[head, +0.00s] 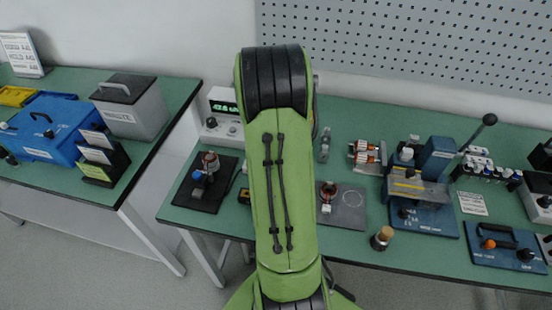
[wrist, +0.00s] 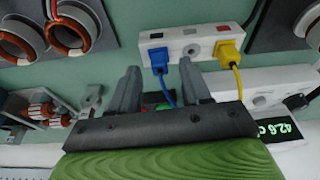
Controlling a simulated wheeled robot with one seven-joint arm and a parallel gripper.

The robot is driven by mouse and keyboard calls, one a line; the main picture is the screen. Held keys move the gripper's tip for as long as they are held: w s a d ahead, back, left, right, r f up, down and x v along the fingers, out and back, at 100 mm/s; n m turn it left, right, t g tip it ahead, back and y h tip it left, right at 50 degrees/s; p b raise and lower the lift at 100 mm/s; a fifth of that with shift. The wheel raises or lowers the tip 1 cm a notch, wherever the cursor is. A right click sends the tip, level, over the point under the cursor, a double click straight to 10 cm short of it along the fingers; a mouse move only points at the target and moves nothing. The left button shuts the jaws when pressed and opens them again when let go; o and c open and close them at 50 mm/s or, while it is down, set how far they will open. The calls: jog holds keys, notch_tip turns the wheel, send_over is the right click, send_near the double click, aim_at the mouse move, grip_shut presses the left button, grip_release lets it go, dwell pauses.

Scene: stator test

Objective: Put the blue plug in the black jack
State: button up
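In the wrist view, the blue plug (wrist: 159,61) sits at the left part of a white socket strip (wrist: 178,37), with a blue cord hanging toward my gripper. A grey round socket (wrist: 192,50) is on the strip to its right. I cannot make out clearly which socket is the black jack. My gripper (wrist: 159,67) is open, with one finger on each side of the blue plug and a visible gap to it.
A yellow plug (wrist: 229,50) with its cord stands at the strip's right end. A white meter (wrist: 262,82) with a green display is close on the right; it also shows in the head view (head: 222,121). Copper-wound rings (wrist: 69,30) lie on a dark plate at upper left.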

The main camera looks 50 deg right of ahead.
jog(key=p+v, duration=0.3)
jog(key=v, duration=1.2)
jog(key=shift+r+p, duration=0.3)
jog(key=shift+r, duration=0.05)
jog(key=shift+a, duration=0.2)
jog(key=w+a+r+n+t, duration=0.1)
jog(key=a+r+n, duration=0.15)
jog(key=a, duration=0.35)
jog(key=w+a+r+n+t, duration=0.1)
jog(key=a+r+n, duration=0.15)
jog(key=a, duration=0.35)
jog(key=s+a+r+n+t+y, duration=0.1)
jog(key=s+a+n, duration=0.2)
jog(key=a, duration=0.4)
jog(key=s+a+r+n+t+y, duration=0.1)
jog(key=s+a+n, duration=0.3)
jog(key=s+a, duration=0.2)
jog(key=shift+a+r+n, duration=0.3)
jog(key=shift+a, duration=0.85)
